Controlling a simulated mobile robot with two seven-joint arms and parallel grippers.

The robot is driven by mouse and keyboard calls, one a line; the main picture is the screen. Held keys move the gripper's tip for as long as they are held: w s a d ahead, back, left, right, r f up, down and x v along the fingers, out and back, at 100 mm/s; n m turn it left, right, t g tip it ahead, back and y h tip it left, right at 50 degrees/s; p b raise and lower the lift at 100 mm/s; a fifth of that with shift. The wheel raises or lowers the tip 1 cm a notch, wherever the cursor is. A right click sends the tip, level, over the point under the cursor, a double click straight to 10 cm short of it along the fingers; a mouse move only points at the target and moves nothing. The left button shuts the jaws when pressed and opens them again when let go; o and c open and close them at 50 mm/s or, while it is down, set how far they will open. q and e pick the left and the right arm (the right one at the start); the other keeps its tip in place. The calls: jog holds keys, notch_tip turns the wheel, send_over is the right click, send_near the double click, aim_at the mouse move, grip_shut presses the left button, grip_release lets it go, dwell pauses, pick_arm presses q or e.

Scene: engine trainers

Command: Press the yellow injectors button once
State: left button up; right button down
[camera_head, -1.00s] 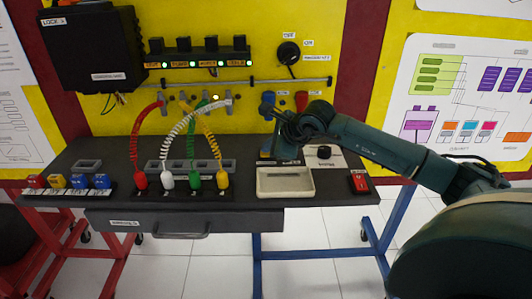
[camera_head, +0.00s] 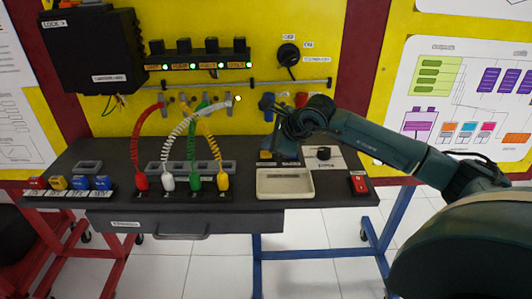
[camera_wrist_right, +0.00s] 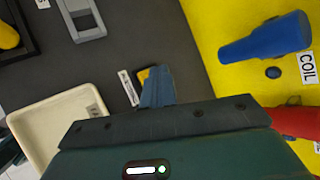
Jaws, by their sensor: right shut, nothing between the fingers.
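The yellow button (camera_head: 265,154) sits in a dark housing on the bench, behind the cream tray. In the right wrist view, part of the yellow button (camera_wrist_right: 143,75) shows beside the fingers, with a white label next to it. My right gripper (camera_head: 284,151) is shut and empty, pointing down at the button's housing. In the wrist view its closed fingers (camera_wrist_right: 157,86) overlap the button and hide part of it. I cannot tell whether they touch it. My left gripper is not in view.
The cream tray (camera_head: 285,195) is just in front of the button. Blue (camera_head: 267,103) and red (camera_head: 301,99) connectors stick out from the yellow panel behind it. A black knob (camera_head: 323,153) and red switch (camera_head: 360,184) are to the right. Coiled cables (camera_head: 135,145) stand to the left.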

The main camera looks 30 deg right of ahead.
aim_at(269, 155)
jog(key=shift+r+p, duration=1.3)
jog(key=shift+r, duration=1.25)
jog(key=shift+f, duration=0.1)
